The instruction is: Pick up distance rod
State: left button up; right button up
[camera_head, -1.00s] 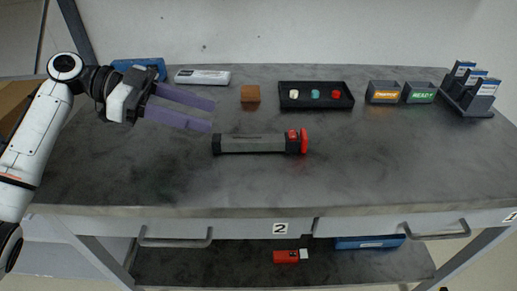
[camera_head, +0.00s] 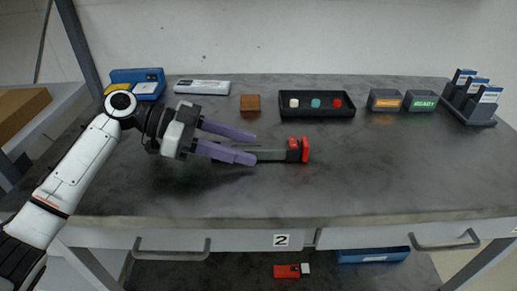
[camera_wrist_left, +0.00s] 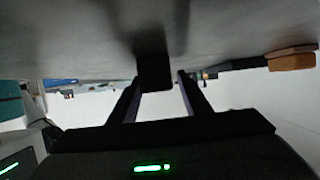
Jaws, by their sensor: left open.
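The distance rod (camera_head: 272,155) lies flat on the grey table in the head view, with a dark grey body and a red end on the right. My left gripper (camera_head: 255,148) is open, its two purple fingers pointing right. The fingers cover the rod's left part in this view. In the left wrist view, a dark block (camera_wrist_left: 154,72), which seems to be the rod's end, shows between the open fingertips (camera_wrist_left: 158,78) under the table surface, since that view is upside down. I cannot tell whether a finger touches it. My right gripper is not in view.
Behind the rod stand a brown cube (camera_head: 250,103), a black tray (camera_head: 317,108) with small coloured pieces, a white box (camera_head: 202,87), a blue holder (camera_head: 137,78) and two grey bins (camera_head: 386,99). A card rack (camera_head: 468,108) stands far right. The table's front and right are clear.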

aim_at(246, 146)
pick_arm(q)
jog(key=shift+d+f, duration=0.25)
jog(key=shift+d, duration=0.3)
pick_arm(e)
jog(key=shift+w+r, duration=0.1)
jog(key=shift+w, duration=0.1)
pick_arm(q)
grip_shut()
jog(key=shift+r, duration=0.1)
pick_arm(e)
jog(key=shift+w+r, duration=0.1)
pick_arm(q)
jog(key=shift+r, duration=0.15)
notch_tip(246, 146, up, 10)
jog(key=shift+f, duration=0.1)
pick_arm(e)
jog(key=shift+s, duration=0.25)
pick_arm(q)
jog(key=shift+f, duration=0.1)
